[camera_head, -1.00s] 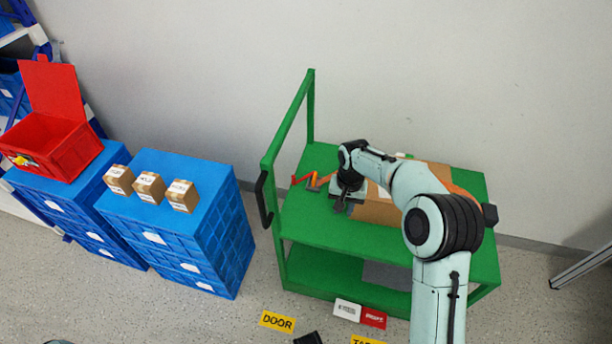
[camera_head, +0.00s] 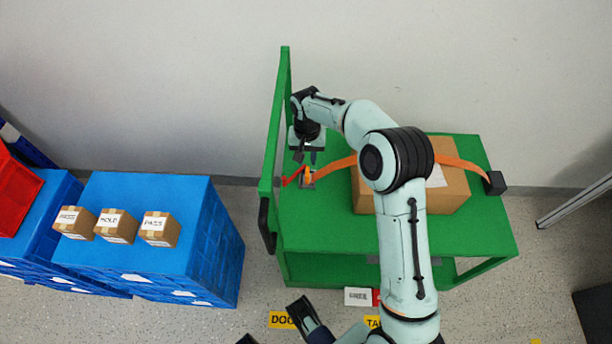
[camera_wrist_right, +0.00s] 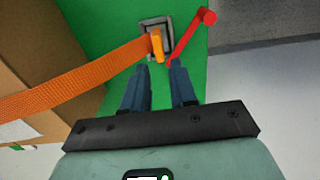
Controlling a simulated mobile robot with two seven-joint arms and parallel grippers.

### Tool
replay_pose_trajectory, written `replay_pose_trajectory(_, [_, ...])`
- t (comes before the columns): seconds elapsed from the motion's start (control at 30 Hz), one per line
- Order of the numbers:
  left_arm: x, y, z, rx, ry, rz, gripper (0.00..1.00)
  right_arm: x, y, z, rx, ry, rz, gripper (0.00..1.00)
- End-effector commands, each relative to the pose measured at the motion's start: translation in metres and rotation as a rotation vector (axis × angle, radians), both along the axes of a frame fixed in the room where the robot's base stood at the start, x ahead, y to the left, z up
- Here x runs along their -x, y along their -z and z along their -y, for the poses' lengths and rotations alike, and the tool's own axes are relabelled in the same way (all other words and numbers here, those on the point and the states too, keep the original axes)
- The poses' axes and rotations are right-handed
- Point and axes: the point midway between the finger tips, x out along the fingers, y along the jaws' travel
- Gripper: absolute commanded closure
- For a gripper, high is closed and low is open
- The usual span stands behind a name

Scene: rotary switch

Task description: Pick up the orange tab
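The orange tab (camera_wrist_right: 157,45) stands up at a grey metal buckle (camera_wrist_right: 148,26) on the green cart. It also shows in the head view (camera_head: 308,174), just below my right fingertips. A red lever (camera_wrist_right: 195,33) lies to its right in the wrist view. The wide orange strap (camera_wrist_right: 80,78) runs left from the buckle. My right gripper (camera_wrist_right: 159,68) is open and empty, with its two fingers apart and pointing at the tab. In the head view, my right gripper (camera_head: 306,158) hangs over the cart's left end.
The strap crosses a cardboard box (camera_head: 450,194) on the green cart (camera_head: 330,230); a dark block (camera_head: 495,183) sits at its far end. The cart's upright handle frame (camera_head: 273,130) stands close to my right gripper.

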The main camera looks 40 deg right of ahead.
Motion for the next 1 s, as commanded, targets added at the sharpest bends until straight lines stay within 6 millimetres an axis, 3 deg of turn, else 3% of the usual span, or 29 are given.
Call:
replay_pose_trajectory(0.03, [-0.003, 0.003, -0.001, -0.004, -0.004, 0.009, 0.57, 0.0, 0.011, 0.0, -0.001, 0.0, -0.002, 0.73])
replay_pose_trajectory(0.3, [-0.01, 0.008, -0.004, -0.012, -0.011, 0.028, 0.57, 0.001, 0.031, -0.001, -0.001, -0.001, -0.001, 0.73])
replay_pose_trajectory(0.6, [-0.025, 0.021, -0.011, -0.031, -0.028, 0.067, 0.57, 0.007, 0.073, -0.002, -0.001, 0.0, -0.001, 0.73])
replay_pose_trajectory(0.9, [-0.027, 0.021, -0.012, -0.034, -0.03, 0.073, 0.57, 0.007, 0.077, -0.002, 0.0, -0.001, 0.001, 0.73])
replay_pose_trajectory(1.0, [-0.027, 0.021, -0.012, -0.034, -0.03, 0.073, 0.57, 0.007, 0.077, -0.002, 0.0, -0.001, 0.001, 1.0])
